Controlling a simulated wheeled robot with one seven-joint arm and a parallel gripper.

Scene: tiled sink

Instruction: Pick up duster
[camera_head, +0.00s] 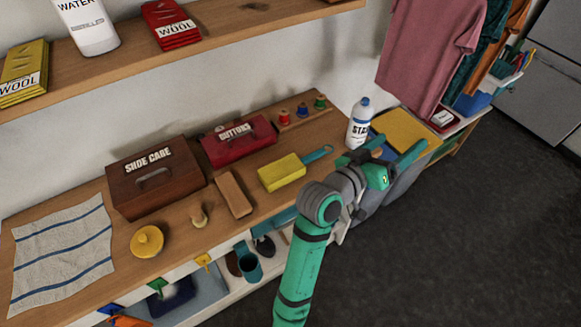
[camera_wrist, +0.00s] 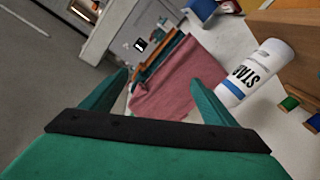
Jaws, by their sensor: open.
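The duster (camera_head: 282,172) appears to be the yellow block with a teal handle, lying flat on the wooden counter (camera_head: 270,215). Its handle points to the upper right in the head view. My gripper (camera_head: 396,152) is to the right of the duster, apart from it, past the handle end and near the counter's right end. In the wrist view my gripper (camera_wrist: 155,95) has its two teal fingers spread with nothing held between them. The duster is not seen in the wrist view.
A white bottle (camera_head: 358,124) stands just left of my gripper; it also shows in the wrist view (camera_wrist: 255,72). Left of the duster lie a brown block (camera_head: 233,194), a red buttons box (camera_head: 240,143) and a shoe care box (camera_head: 155,176). A shelf (camera_head: 215,40) overhangs the back.

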